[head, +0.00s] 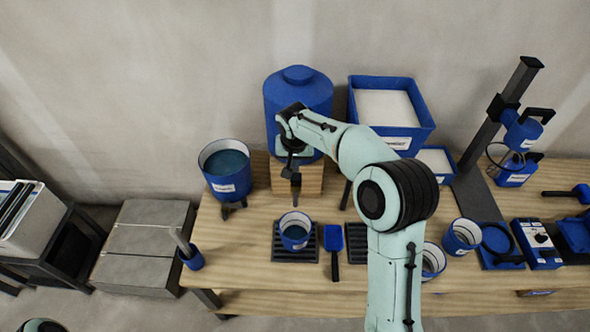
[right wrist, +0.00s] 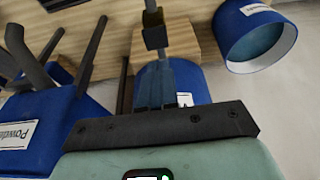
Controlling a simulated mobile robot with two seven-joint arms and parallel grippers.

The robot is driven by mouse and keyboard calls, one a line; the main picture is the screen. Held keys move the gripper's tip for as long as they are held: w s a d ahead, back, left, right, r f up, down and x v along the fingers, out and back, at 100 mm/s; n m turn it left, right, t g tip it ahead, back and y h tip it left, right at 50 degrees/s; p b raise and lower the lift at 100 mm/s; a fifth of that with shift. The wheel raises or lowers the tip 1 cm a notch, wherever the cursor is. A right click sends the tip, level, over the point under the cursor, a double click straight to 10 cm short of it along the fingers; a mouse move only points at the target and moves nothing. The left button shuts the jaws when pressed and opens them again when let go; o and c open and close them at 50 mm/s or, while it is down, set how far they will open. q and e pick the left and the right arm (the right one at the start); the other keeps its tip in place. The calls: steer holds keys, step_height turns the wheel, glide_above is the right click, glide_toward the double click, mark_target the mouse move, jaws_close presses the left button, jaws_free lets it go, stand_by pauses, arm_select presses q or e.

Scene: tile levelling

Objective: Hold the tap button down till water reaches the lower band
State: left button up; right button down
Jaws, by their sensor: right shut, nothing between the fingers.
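The blue lidded water tank (head: 297,92) stands on a wooden block (head: 310,178) at the back of the bench. A blue cup (head: 295,236) with a white inner wall and bluish water stands upright on a black slotted grate (head: 296,255) below and in front of it. I cannot make out bands inside the cup. My right gripper (head: 291,176) is shut and empty, pointing down at the tank's front, above and behind the cup. The gripper and arm hide the tap and its button. The right wrist view shows the shut fingers (right wrist: 156,38). My left gripper is not in view.
A blue pot of water (head: 224,168) on legs stands left of the tank. Blue powder bins (head: 396,140) stand right. A blue scoop (head: 335,240) lies beside the grate. A stand (head: 490,120), cups and small boxes fill the right side.

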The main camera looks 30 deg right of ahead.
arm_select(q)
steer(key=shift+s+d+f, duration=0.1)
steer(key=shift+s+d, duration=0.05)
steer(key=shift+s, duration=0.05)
arm_select(e)
steer(key=d+v, duration=0.1)
steer(key=v, duration=0.5)
steer(key=shift+s+a+r, duration=0.35)
